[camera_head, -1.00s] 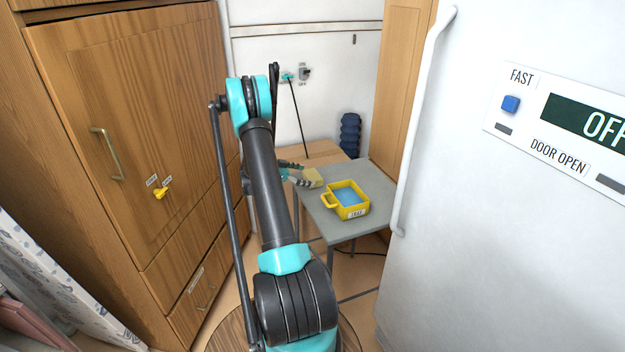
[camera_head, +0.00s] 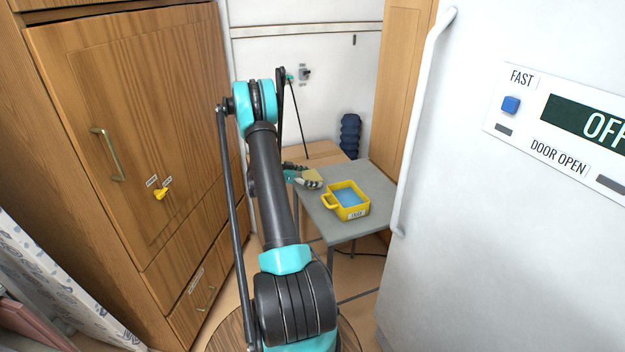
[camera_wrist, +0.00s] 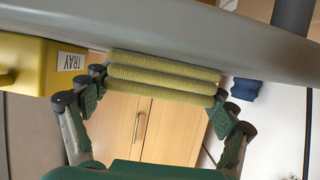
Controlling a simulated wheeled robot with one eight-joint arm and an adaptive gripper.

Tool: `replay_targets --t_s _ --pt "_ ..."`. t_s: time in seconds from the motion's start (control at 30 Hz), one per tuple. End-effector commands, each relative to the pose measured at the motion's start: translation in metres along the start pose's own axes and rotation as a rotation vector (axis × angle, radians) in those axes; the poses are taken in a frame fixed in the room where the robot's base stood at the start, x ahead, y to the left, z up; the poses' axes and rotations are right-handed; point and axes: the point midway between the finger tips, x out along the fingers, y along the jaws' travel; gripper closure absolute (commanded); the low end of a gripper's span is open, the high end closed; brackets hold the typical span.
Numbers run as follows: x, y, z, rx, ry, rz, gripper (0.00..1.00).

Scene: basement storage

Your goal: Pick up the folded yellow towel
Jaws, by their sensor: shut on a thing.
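The folded yellow towel (camera_head: 313,174) is at the left edge of the small grey table (camera_head: 361,188) in the head view, partly covered by my gripper (camera_head: 309,177). In the wrist view the towel (camera_wrist: 164,78) shows as a stack of ribbed yellow layers. My gripper (camera_wrist: 155,92) has a finger at each end of the stack and is shut on it. The towel lies close against the grey tabletop; I cannot tell whether any gap lies between them.
A yellow tray (camera_head: 350,211) with blue inside stands on the grey table, right of the towel. A dark blue ribbed object (camera_head: 350,135) stands behind. A wooden cabinet (camera_head: 130,130) is at left, a large white appliance (camera_head: 480,220) at right.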

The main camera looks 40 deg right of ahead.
Motion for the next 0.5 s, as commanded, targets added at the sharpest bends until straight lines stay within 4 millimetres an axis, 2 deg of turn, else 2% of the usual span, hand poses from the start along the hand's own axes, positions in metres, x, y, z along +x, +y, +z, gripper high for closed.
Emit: replay_targets --t_s 0.27,0.37,0.5 --pt "-0.006 0.0 -0.015 0.0 0.0 0.0 0.43" --pt "-0.012 0.0 -0.029 0.0 0.0 0.0 0.43" --pt "-0.025 0.001 -0.061 0.0 0.0 0.0 0.43"
